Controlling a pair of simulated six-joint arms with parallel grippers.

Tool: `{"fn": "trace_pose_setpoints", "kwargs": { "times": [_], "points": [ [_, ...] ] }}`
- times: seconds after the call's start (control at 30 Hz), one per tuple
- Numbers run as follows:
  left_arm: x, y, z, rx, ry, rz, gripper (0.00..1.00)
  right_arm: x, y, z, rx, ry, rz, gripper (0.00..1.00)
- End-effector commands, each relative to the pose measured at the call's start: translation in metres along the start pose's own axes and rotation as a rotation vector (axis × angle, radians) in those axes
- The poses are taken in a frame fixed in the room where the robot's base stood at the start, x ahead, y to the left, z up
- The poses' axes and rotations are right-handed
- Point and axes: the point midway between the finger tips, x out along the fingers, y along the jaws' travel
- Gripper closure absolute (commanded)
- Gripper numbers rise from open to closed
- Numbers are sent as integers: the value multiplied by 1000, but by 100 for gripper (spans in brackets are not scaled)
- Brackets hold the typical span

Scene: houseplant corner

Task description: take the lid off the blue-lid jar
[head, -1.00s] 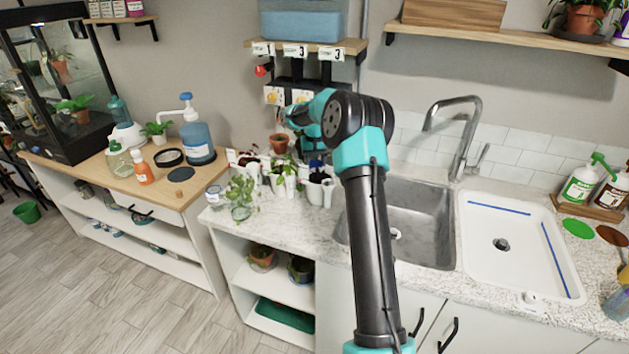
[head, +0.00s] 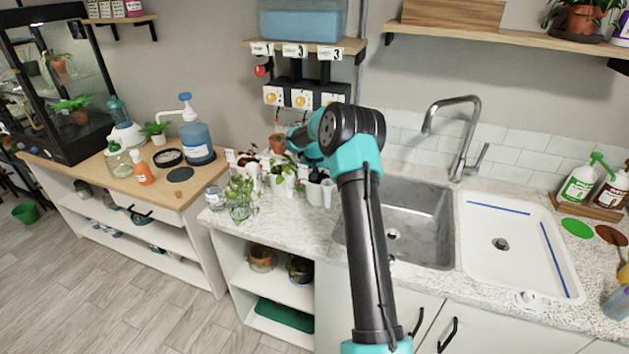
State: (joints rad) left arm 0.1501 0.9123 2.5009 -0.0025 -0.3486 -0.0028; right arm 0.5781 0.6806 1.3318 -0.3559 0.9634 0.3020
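A small jar (head: 215,198) with a bluish-grey lid stands at the left end of the stone counter; its small size keeps me from being sure it is the blue-lid jar. My one visible arm, taken as the right, rises from the bottom and bends left over the back of the counter. Its hand end (head: 308,152) is low among the potted plants, right of that jar and apart from it. The fingertips are hidden or too small to read. My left gripper is out of view.
Seedlings in white pots (head: 287,186) and a terracotta pot (head: 278,143) crowd around the hand. A clear glass jar (head: 240,210) stands at the counter's front left. The sink (head: 425,220) and white tray (head: 520,262) lie to the right.

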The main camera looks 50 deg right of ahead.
Motion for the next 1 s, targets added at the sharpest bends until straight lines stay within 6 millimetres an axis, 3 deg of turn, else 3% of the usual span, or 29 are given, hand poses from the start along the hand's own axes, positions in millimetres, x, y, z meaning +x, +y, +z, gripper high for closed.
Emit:
{"fn": "trace_pose_setpoints", "kwargs": {
  "times": [0.4,0.43,0.6,0.7,1.0],
  "points": [
    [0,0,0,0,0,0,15,4,0,0,0,-1,0,78],
    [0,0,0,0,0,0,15,4,0,0,0,0,0,48],
    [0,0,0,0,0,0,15,4,0,0,0,0,0,32],
    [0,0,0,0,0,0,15,4,0,0,0,0,0,24],
    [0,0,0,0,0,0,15,1,0,0,0,1,0,24]
  ]
}}
